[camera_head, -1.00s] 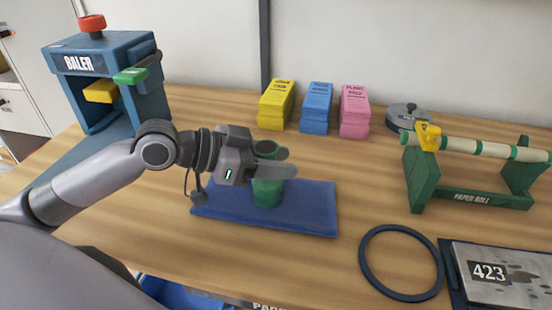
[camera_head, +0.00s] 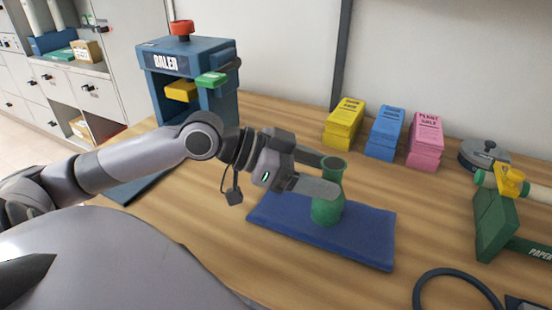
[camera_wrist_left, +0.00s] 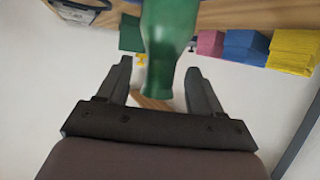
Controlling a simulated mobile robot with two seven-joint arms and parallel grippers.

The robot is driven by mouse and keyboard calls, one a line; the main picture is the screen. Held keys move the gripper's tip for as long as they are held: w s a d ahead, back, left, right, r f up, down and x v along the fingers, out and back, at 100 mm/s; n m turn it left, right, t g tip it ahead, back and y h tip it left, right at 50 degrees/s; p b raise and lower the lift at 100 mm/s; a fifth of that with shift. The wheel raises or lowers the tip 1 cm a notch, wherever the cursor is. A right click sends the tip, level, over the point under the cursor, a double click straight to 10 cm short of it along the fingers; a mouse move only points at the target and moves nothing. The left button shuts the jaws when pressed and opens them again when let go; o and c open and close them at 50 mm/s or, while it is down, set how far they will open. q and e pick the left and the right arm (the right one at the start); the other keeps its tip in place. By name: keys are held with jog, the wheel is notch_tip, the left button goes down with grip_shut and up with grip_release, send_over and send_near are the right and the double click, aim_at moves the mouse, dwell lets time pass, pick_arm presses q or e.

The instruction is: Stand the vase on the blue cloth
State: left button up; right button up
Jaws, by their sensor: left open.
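The green vase (camera_head: 327,209) stands upright on the blue cloth (camera_head: 365,239), with its narrow neck and flared rim uppermost. My left gripper (camera_head: 333,176) is open at the vase's upper part. One finger passes in front of the vase and hides part of it, and the other is on the far side near the neck. In the left wrist view the vase (camera_wrist_left: 168,45) shows inverted, its neck end between the two spread fingers (camera_wrist_left: 160,75), with gaps visible on both sides. My right gripper is not seen.
Behind the cloth stand yellow (camera_head: 344,123), blue (camera_head: 384,133) and pink (camera_head: 425,140) stacks. The blue baler (camera_head: 150,75) is at the back left. A green paper-roll stand (camera_head: 492,225) and a dark ring (camera_head: 455,275) are at the right. Bare table surrounds the cloth.

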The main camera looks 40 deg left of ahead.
pick_arm(q)
jog(key=v, duration=0.8)
dwell(0.4)
dwell(0.4)
